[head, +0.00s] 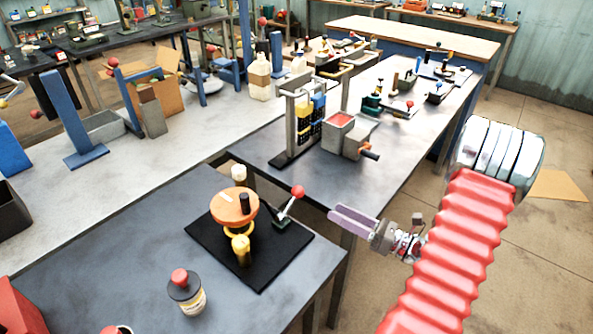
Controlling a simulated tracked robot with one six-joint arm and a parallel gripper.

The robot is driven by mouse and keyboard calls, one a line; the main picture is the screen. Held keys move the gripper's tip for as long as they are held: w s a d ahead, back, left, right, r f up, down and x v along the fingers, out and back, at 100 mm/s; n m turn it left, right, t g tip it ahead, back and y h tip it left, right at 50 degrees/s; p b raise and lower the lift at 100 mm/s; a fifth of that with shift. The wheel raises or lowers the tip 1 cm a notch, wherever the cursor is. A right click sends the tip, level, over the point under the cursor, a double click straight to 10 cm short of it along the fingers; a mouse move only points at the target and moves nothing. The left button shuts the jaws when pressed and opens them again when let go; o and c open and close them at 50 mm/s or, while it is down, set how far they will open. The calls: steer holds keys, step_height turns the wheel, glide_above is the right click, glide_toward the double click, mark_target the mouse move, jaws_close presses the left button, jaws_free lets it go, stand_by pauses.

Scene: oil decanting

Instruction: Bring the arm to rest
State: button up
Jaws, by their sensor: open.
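My arm (455,250), with a red ribbed sleeve and a white ribbed joint, rises on the right side of the head view. My gripper (350,219) reaches left from behind the sleeve, with flat pale purple fingers. It is open, with nothing seen between the fingers. It appears near the right edge of the near dark table (130,240); its exact height above the floor or table cannot be told. Part of the wrist is hidden by the sleeve.
A black mat (285,262) on the near table bears an orange-topped device (234,206) and a red-knobbed lever (290,205). A jar with a red knob (186,292) stands in front. A rack (298,125) and a red-topped grey block (345,135) stand on the middle table. Floor shows right.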

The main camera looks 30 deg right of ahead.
steer(key=a+r+n+g+y, duration=0.1)
steer(key=a, duration=0.1)
steer(key=a+r+n+g+y, duration=0.1)
steer(key=a+n+g, duration=0.1)
steer(key=a, duration=0.1)
steer(key=a+r+n+g+y, duration=0.1)
steer(key=a+n, duration=0.1)
steer(key=a, duration=0.1)
steer(key=shift+w+a+g, duration=0.1)
steer(key=shift+w+g, duration=0.2)
steer(key=shift+w, duration=0.05)
steer(key=s+a+r+n+g+h, duration=0.25)
steer(key=s+a+n+g, duration=0.3)
steer(key=a+n, duration=0.4)
steer(key=s+a+r+n+g+h, duration=0.2)
steer(key=s+a+n+g+h, duration=0.3)
steer(key=a+n, duration=0.4)
step_height(320, 180, up, 8)
steer(key=s+d+n+t+h, duration=0.1)
steer(key=n+t+h, duration=0.3)
steer(key=n, duration=0.7)
steer(key=shift+s+d+r+n+h, duration=0.15)
steer(key=shift+s+n+h, duration=0.2)
steer(key=shift+s+h, duration=0.25)
